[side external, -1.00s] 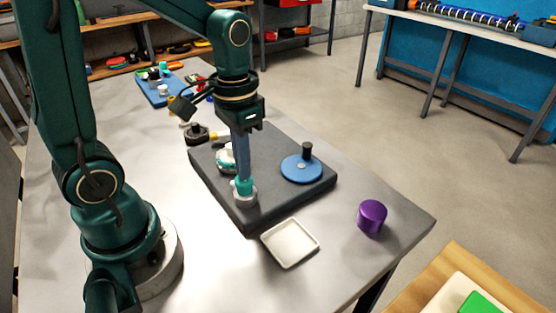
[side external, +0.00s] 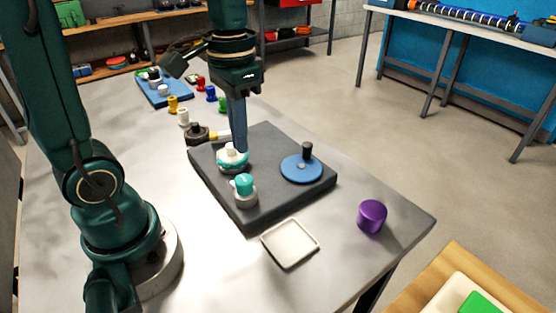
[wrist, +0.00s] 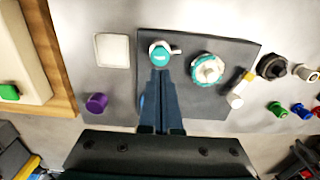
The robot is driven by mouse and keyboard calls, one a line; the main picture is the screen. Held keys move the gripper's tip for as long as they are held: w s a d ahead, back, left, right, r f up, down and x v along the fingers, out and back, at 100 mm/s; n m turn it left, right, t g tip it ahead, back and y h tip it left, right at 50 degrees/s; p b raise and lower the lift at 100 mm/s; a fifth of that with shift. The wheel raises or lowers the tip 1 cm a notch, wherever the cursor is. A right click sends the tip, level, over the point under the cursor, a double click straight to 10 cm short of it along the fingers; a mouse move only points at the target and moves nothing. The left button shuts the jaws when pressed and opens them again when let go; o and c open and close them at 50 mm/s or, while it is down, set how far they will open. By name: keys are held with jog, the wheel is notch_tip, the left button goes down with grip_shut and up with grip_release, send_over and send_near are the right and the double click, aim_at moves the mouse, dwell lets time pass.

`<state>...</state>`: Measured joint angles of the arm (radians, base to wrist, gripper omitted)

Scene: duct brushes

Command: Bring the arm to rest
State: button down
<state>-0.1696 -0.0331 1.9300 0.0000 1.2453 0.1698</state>
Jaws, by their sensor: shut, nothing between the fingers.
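My gripper (side external: 240,150) is shut and empty, pointing down above the dark base plate (side external: 262,202). It also shows in the wrist view (wrist: 160,76), its closed fingers reaching toward a teal-topped fitting. That teal-topped fitting (side external: 244,188) stands upright near the plate's front corner, also seen in the wrist view (wrist: 160,54). In the side view the fingertips are above and apart from it, nearer the white-and-teal round piece (side external: 232,158). A blue disc with a black knob (side external: 301,170) lies on the plate's right part; my fingers mostly hide it in the wrist view.
A shallow white tray (side external: 290,244) lies before the plate, and a purple cylinder (side external: 371,216) stands to its right. A black round piece (side external: 197,134) sits behind the plate. Several small coloured pegs (side external: 198,83) and a blue tray (side external: 160,91) are farther back.

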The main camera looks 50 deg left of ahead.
jog(key=shift+r, duration=0.15)
jog(key=shift+d+r, duration=0.1)
jog(key=shift+r, duration=0.1)
jog(key=s+d+t, duration=0.3)
jog(key=s+t, duration=0.2)
jog(key=shift+d+t, duration=0.15)
jog(key=shift+t, duration=0.15)
jog(key=shift+s, duration=0.1)
dwell(0.3)
